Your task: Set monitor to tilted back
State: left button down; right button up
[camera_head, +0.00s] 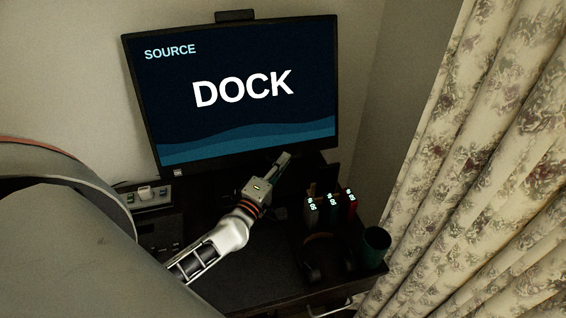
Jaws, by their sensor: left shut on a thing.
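The monitor (236,95) stands at the back of the dark desk, its lit screen reading "SOURCE" and "DOCK". A small dark bar sits on its top edge. My left gripper (284,160) reaches up from the lower left to the monitor's lower edge, right of its middle. Its fingertips are at the bottom bezel and shut on it; the exact contact is small and dark. The monitor's stand is mostly hidden in shadow and behind my gripper. How far the screen leans is hard to judge from this angle. My right gripper is not in view.
Several dark, red and green upright items with lit labels (332,200) stand right of my arm. A dark green cup (374,247) and headphones (312,258) are nearer the front. A grey socket box (150,196) is at left. A floral curtain (480,150) hangs at right.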

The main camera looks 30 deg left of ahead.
pick_arm(q)
jog(key=shift+r, duration=0.6)
jog(key=c, duration=2.2)
grip_release()
jog(key=shift+f, duration=0.1)
jog(key=shift+f, duration=0.1)
jog(key=s, duration=0.4)
jog(key=s+f, duration=0.1)
jog(key=s, duration=0.3)
jog(key=s+d, duration=0.1)
jog(key=s, duration=0.2)
jog(key=shift+s+f, duration=0.25)
jog(key=shift+s, duration=0.15)
